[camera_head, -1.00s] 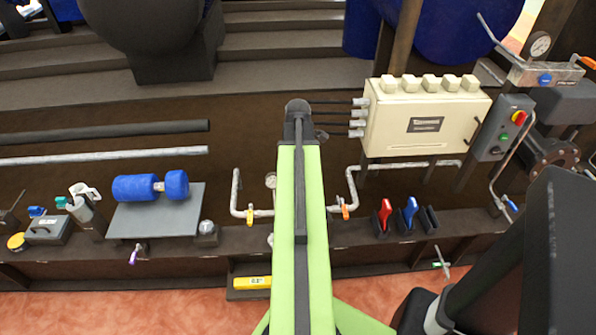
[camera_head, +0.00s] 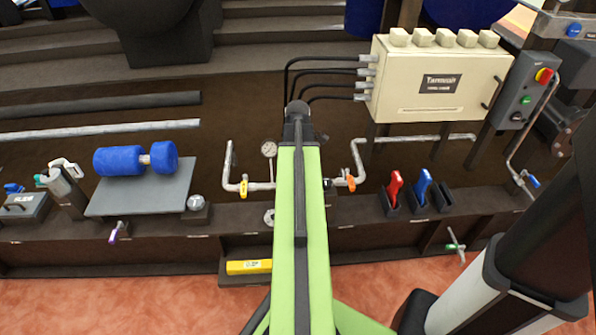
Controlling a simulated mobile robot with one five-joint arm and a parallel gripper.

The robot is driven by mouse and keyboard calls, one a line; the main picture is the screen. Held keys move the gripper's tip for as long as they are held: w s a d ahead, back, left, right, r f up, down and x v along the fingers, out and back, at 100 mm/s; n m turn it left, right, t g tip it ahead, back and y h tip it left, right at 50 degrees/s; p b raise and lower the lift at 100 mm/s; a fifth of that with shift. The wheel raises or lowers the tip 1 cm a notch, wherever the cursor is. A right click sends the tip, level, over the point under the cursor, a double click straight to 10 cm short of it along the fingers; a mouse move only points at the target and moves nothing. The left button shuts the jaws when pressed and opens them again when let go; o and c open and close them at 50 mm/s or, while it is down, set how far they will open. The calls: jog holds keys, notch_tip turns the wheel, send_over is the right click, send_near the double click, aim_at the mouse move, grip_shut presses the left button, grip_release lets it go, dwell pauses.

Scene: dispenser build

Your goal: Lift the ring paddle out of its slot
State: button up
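A red paddle (camera_head: 393,188) and a blue paddle (camera_head: 421,187) stand upright in dark slots side by side on the bench ledge, right of centre. A third dark slot (camera_head: 442,199) beside them shows no coloured paddle. I cannot tell which paddle is the ring paddle; the details are too small. My gripper is not in view.
Pipes with a yellow valve handle (camera_head: 244,187) and an orange one (camera_head: 351,183) rise left of the slots. A cream cabinet (camera_head: 438,80) stands behind them. A green-handled valve (camera_head: 455,246) sticks out below right. A yellow level (camera_head: 249,267) lies low at the front.

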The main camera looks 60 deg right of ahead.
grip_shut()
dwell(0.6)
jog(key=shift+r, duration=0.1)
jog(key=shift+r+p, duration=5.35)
jog(key=shift+p, duration=0.3)
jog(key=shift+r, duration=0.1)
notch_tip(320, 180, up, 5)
jog(key=p, duration=0.5)
